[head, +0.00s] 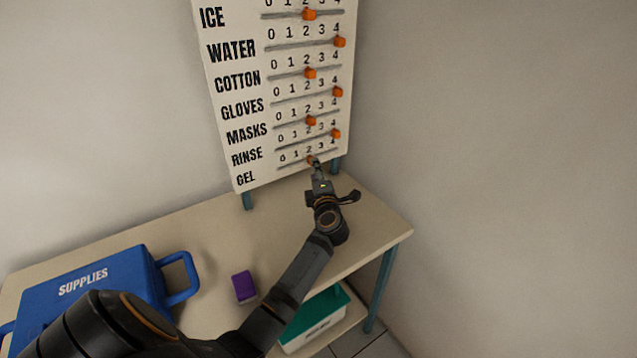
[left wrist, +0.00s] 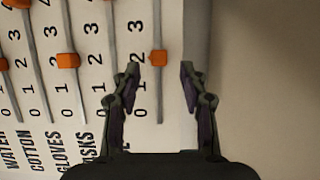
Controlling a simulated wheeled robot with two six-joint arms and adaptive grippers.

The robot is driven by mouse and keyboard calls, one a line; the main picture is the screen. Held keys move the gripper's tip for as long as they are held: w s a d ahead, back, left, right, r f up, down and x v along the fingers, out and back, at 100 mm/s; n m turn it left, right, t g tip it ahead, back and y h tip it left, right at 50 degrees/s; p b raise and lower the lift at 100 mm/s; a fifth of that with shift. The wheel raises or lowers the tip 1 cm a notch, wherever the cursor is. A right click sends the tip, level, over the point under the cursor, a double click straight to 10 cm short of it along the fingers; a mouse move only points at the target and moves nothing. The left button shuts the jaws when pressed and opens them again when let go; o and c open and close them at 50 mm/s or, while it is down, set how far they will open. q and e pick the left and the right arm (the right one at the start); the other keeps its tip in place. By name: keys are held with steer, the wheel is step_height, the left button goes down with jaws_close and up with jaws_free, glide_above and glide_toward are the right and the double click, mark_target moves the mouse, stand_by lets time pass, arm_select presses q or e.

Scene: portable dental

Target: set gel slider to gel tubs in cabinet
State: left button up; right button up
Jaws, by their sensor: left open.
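The white slider board (head: 225,100) stands at the back of the table, with rows from ICE down to GEL. The orange gel slider (head: 311,160) is on the bottom row, at about the 2 mark. In the left wrist view the gel slider (left wrist: 158,58) sits beside the 2, ahead of and between my fingers, with no visible contact. My left gripper (head: 317,168) is open at the bottom row; its fingers (left wrist: 160,85) also show in the left wrist view. My right gripper is out of view. No gel tubs or cabinet interior can be seen.
A blue SUPPLIES case (head: 85,285) with handles stands on the table's left. A purple block (head: 244,287) lies on the table (head: 215,240) near my left arm. A white box with a teal lid (head: 325,312) is below the table. The tabletop right of my gripper is clear.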

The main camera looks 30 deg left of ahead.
arm_select(q)
steer(key=v, duration=0.8)
steer(key=shift+s+d, duration=0.1)
